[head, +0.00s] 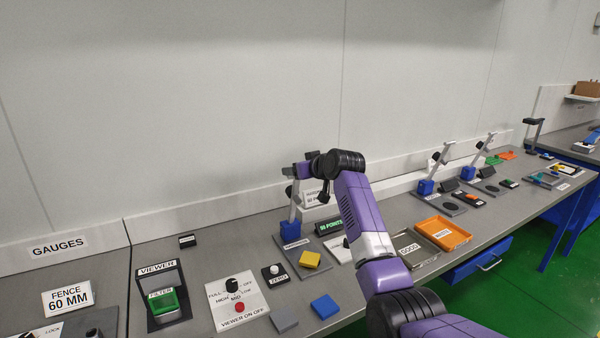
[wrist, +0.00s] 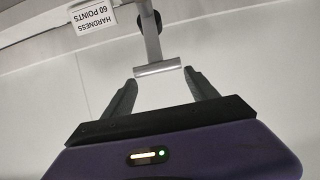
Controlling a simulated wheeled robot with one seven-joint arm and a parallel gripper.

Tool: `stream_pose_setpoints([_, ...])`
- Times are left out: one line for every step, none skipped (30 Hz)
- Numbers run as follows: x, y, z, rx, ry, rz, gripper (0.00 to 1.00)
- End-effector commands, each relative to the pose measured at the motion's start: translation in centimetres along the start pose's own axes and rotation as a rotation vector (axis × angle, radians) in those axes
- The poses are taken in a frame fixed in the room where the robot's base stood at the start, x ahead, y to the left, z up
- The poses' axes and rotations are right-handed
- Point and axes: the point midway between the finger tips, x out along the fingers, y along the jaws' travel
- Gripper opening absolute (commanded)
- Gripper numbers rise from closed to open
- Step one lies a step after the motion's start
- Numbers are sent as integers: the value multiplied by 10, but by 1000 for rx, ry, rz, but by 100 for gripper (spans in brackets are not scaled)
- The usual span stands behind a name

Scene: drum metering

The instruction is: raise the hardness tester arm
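The hardness tester (head: 292,243) stands on the bench with a blue base. In the wrist view the tester arm (wrist: 151,40) ends in a grey crossbar (wrist: 158,67). My gripper (wrist: 161,86) is open, with its two dark fingers apart and the crossbar just beyond and between the fingertips. I cannot tell whether they touch.
A sign reading hardness 60 points (wrist: 97,20) is beside the arm. A green-lit display (head: 329,226) stands right of the tester. An orange tray (head: 443,233) and two similar arm stands are farther right.

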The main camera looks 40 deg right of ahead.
Motion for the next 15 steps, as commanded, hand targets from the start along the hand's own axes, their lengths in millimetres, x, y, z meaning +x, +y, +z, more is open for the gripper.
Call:
stream_pose_setpoints([0,0,-1,-1,1,0,79])
stream_pose_setpoints([0,0,0,0,-1,0,84])
stream_pose_setpoints([0,0,0,0,-2,0,84])
stream_pose_setpoints([0,0,1,0,-3,0,84])
stream_pose_setpoints([0,0,2,0,-4,0,84])
stream_pose_setpoints([0,0,2,0,-5,-1,84])
stream_pose_setpoints([1,0,3,0,-6,-1,84])
stream_pose_setpoints([1,0,3,0,-6,-1,84])
stream_pose_setpoints([1,0,4,0,-7,-1,84])
stream_pose_setpoints([1,0,4,1,-8,-1,84])
stream_pose_setpoints([1,0,4,1,-8,-1,84])
stream_pose_setpoints([0,0,4,1,-8,-1,84])
stream_pose_setpoints([-1,0,5,1,-8,-1,84])
stream_pose_setpoints([-2,0,5,1,-8,-1,84])
stream_pose_setpoints([-4,0,5,1,-7,0,84])
